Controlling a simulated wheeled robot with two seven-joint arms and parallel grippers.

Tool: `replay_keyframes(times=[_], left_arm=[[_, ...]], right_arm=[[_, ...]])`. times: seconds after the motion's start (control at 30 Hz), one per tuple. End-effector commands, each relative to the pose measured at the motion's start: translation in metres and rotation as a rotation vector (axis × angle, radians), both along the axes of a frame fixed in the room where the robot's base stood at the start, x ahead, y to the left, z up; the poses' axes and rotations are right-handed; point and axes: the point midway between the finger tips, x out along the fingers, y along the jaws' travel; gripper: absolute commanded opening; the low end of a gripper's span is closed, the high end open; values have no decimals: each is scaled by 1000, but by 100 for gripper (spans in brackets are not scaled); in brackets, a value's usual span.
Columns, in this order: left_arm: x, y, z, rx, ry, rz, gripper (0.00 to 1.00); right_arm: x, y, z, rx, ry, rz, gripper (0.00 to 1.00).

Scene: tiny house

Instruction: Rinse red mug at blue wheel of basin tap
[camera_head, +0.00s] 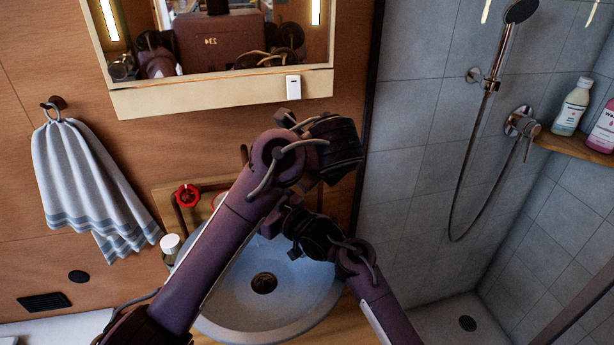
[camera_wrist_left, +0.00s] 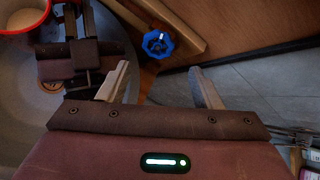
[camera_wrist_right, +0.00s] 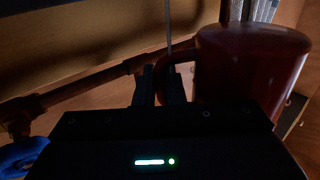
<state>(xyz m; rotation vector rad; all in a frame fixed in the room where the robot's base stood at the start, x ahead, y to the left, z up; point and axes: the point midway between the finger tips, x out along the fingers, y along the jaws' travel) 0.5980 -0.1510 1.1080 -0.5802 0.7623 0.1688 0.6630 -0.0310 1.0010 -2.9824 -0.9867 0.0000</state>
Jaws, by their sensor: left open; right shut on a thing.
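The red mug (camera_wrist_right: 250,75) is in my right gripper (camera_wrist_right: 160,85), whose fingers close on its handle. In the left wrist view the mug's red rim (camera_wrist_left: 25,30) and pale inside show at the top left, over the basin. In the head view only a bit of red rim (camera_head: 218,199) shows behind my left arm. The blue wheel (camera_wrist_left: 158,43) is ahead of my left gripper (camera_wrist_left: 160,88), which is open and empty, apart from the wheel. The wheel also shows at the lower left of the right wrist view (camera_wrist_right: 22,157). In the head view it is hidden.
The basin (camera_head: 310,292) lies below both arms. A red wheel (camera_head: 188,195) is at its back left, beside a small bottle (camera_head: 170,245). A mirror cabinet (camera_head: 225,92) hangs above, a towel (camera_head: 90,185) at left. A tiled shower (camera_head: 415,130) is at right.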

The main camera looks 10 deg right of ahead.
Motion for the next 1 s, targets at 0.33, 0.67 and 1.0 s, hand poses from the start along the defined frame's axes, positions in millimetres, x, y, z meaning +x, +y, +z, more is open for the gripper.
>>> replay_keyframes(times=[0.33, 0.67, 1.0], left_arm=[[2, 2, -3, 250, -24, -258, 59], [40, 0, -39, 258, -24, -260, 59], [79, -6, -77, 253, -23, -261, 59]], right_arm=[[0, 0, 1, 2, -2, 0, 0], [0, 0, 1, 2, -2, 0, 0], [0, 0, 1, 2, -2, 0, 0]])
